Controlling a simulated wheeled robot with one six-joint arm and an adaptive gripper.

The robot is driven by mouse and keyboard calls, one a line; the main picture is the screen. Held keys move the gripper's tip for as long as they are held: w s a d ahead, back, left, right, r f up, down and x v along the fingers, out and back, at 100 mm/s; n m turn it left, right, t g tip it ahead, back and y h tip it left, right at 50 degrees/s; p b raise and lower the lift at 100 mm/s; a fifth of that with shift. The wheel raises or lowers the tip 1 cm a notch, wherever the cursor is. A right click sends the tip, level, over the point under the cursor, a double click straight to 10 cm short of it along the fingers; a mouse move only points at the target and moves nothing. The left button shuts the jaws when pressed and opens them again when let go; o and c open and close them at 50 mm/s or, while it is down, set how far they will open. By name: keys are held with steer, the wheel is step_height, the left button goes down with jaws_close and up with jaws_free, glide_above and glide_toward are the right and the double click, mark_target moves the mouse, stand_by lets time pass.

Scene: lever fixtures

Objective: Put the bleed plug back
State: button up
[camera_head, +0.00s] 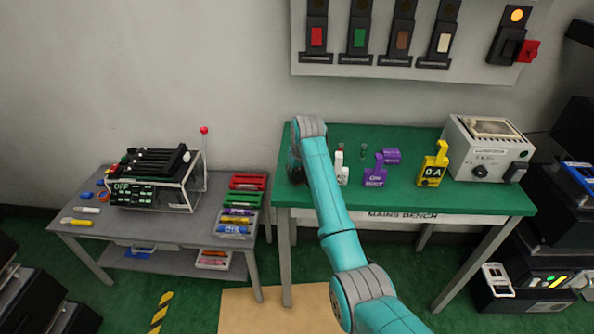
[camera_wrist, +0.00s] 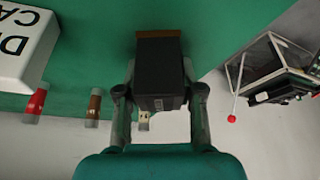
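A black block (camera_wrist: 160,70) with a brown strip (camera_wrist: 158,34) at its far end fills the space between my fingers in the wrist view. My gripper (camera_wrist: 160,82) has a finger against each side of it and looks shut on it. I cannot tell whether the block touches the bench. In the head view my gripper (camera_head: 296,168) is low over the left end of the green bench (camera_head: 420,204), partly hidden by my arm. Small capped cylinders stand nearby: red (camera_wrist: 36,104), brown (camera_wrist: 94,106) and pale (camera_wrist: 144,121). I cannot tell which thing is the bleed plug.
White (camera_head: 342,174), purple (camera_head: 376,175) and yellow (camera_head: 433,166) labelled fixtures stand right of my arm. A grey instrument box (camera_head: 490,150) is at the bench's right end. A lower grey table (camera_head: 90,237) with a clear-sided device (camera_head: 155,178) stands left.

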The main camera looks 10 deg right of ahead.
steer(key=o, duration=0.4)
steer(key=shift+c, duration=0.2)
steer(key=shift+r, duration=0.1)
steer(key=v, duration=1.2)
